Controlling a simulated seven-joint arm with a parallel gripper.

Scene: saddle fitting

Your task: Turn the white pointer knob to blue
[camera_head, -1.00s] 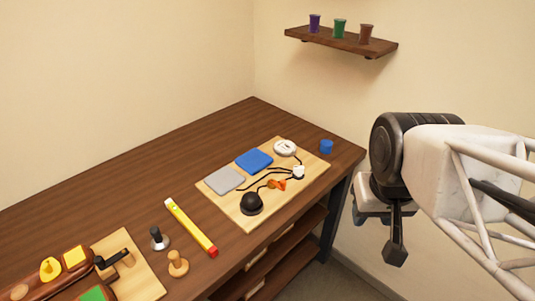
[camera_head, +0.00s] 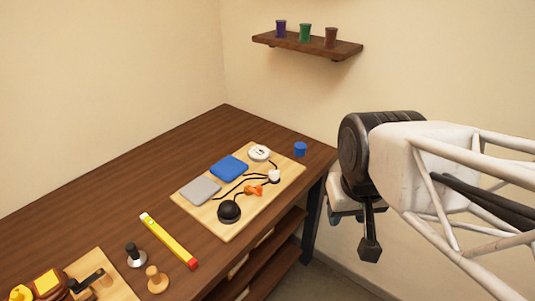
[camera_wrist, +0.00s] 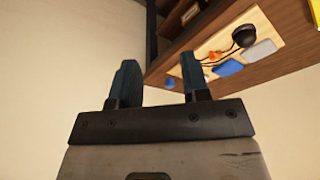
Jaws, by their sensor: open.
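A round white piece (camera_head: 259,153) with small dark marks lies at the far end of a light wooden board (camera_head: 208,221). A smaller white piece (camera_head: 274,176) sits near the board's right edge, with a black cord at it. I cannot tell which of them is the pointer knob, or where a pointer aims. A flat blue pad (camera_head: 229,168) and a grey pad (camera_head: 200,190) lie on the board. My gripper (camera_wrist: 158,82) is open and empty, its fingers apart. It is off the table's right side, away from the board.
The board also bears a black dome (camera_head: 229,211) and an orange piece (camera_head: 254,190). A blue cup (camera_head: 300,149) stands beyond it. A yellow-red bar (camera_head: 169,241) and two small stamps lie left. A wall shelf (camera_head: 307,44) holds three cups. The table's rear left is clear.

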